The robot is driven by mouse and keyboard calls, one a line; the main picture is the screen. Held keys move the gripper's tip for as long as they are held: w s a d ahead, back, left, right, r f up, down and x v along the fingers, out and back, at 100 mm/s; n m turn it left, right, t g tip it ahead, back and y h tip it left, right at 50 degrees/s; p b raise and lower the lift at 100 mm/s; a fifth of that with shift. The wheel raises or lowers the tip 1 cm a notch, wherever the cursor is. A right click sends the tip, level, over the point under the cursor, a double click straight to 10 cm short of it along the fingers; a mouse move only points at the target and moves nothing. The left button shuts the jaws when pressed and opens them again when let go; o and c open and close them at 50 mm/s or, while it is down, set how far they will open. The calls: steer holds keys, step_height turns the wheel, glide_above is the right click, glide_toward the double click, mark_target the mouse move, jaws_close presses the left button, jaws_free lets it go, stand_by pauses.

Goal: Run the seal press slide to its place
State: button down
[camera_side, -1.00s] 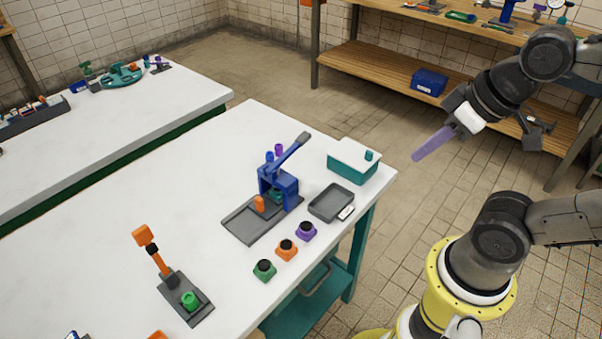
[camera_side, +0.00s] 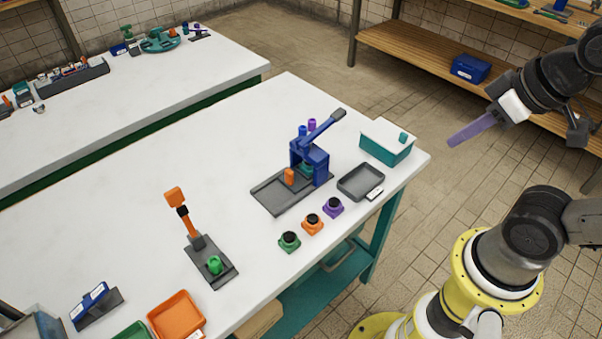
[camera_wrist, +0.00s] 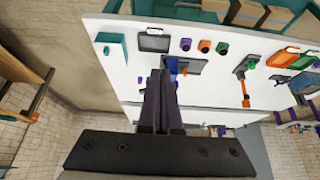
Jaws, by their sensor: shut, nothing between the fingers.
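The seal press (camera_side: 310,163) is a blue frame with a raised dark-tipped lever, standing on a grey base plate (camera_side: 272,199) on the white table. An orange upright knob (camera_side: 289,177) stands on the base at the front left of the frame; I take it to be on the slide. A teal part shows partly hidden inside the frame. My gripper (camera_side: 453,141) is shut and empty, in the air off the table's right edge, well apart from the press. In the wrist view my fingers (camera_wrist: 159,85) partly cover the press; its grey base (camera_wrist: 190,66) shows beside them.
A grey tray (camera_side: 361,182) and a teal box with a white lid (camera_side: 387,147) stand right of the press. Purple (camera_side: 333,207), orange (camera_side: 312,224) and green (camera_side: 289,241) black-topped pieces line the front. An orange-handled lever tool (camera_side: 195,240) stands left. White tabletop left of the press is clear.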

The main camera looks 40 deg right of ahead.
stand_by(0.4)
steer(key=c, duration=1.3)
jaws_free()
steer(key=shift+c, duration=0.2)
steer(key=shift+o, duration=1.1)
steer(key=shift+r, duration=0.25)
steer(key=w+r+m, duration=0.1)
steer(key=w+r, duration=0.5)
steer(key=w, duration=0.1)
steer(key=n+g, duration=0.1)
steer(key=g, duration=0.5)
glide_above(289, 171)
step_height(289, 171, down, 17)
step_height(289, 171, down, 13)
steer(key=shift+r, duration=0.1)
